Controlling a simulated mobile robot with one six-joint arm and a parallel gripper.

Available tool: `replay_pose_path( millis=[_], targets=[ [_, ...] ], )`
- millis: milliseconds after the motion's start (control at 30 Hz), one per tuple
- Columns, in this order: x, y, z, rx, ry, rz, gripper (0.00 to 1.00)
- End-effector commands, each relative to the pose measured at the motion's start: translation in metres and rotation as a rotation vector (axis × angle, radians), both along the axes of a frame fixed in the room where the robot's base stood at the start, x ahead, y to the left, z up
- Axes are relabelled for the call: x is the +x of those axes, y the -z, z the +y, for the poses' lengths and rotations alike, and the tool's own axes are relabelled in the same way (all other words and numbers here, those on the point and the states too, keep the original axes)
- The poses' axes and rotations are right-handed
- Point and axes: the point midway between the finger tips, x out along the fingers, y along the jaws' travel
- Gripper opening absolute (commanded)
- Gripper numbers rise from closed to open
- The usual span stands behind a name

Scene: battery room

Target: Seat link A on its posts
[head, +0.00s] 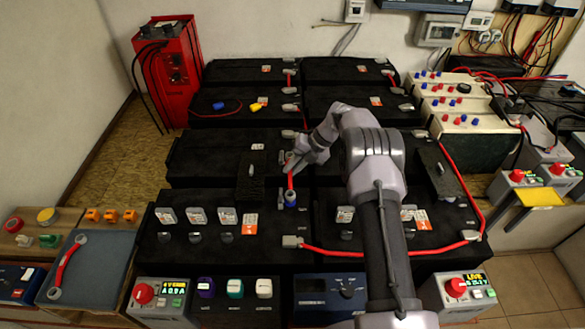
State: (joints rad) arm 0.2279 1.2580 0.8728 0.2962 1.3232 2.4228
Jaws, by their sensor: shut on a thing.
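A short red link (291,180) with grey ring ends lies lengthwise across the gap between two black battery blocks in the middle; I take it for link A, though no label is readable. My gripper (296,162) is shut on its far end. The far post is hidden by my gripper. Another red link (67,262) with ring ends lies on a blue-grey mat (92,272) at the left.
Red links join the battery blocks behind (345,70). A long red cable (385,252) runs along the right front blocks. A red charger (168,75) stands back left. Grey control boxes (160,300) with red knobs stand in front. My arm covers part of the right blocks.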

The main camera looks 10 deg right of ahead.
Motion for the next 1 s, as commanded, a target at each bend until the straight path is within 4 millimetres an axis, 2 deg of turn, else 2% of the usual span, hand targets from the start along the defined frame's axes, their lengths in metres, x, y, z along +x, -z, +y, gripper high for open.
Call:
replay_pose_path(
  millis=[567,1000],
  targets=[
    [0.0,0.0,0.0,0.0,0.0,0.0,0.0],
    [0.0,0.012,0.0,0.0,0.0,0.0,0.0]
  ],
)
